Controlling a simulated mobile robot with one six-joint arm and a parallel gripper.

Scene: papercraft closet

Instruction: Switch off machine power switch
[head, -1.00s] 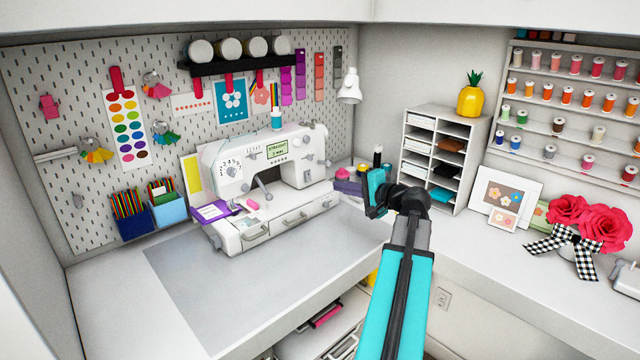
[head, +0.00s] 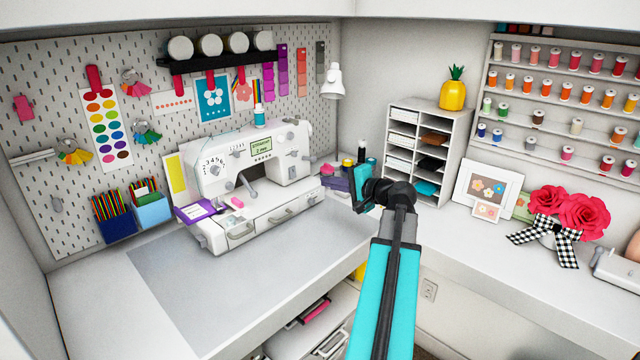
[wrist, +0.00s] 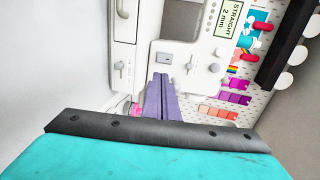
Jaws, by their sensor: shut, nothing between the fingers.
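The white sewing machine (head: 262,205) stands on the counter left of my gripper. In the wrist view its end panel carries a small grey square switch (wrist: 163,58), which looks like the power switch; I cannot tell its on or off state. The machine's screen (wrist: 231,14) shows lit text. My gripper (wrist: 160,76) has purple fingers that are shut and empty, their tips just below the switch in the picture; I cannot tell whether they touch the panel. In the head view my gripper (head: 325,180) is beside the machine's right end, and the switch is not visible.
A pink spool (wrist: 137,110) sits beside my fingers. A grey mat (head: 220,280) in front of the machine is clear. The pegboard (head: 60,100) is behind.

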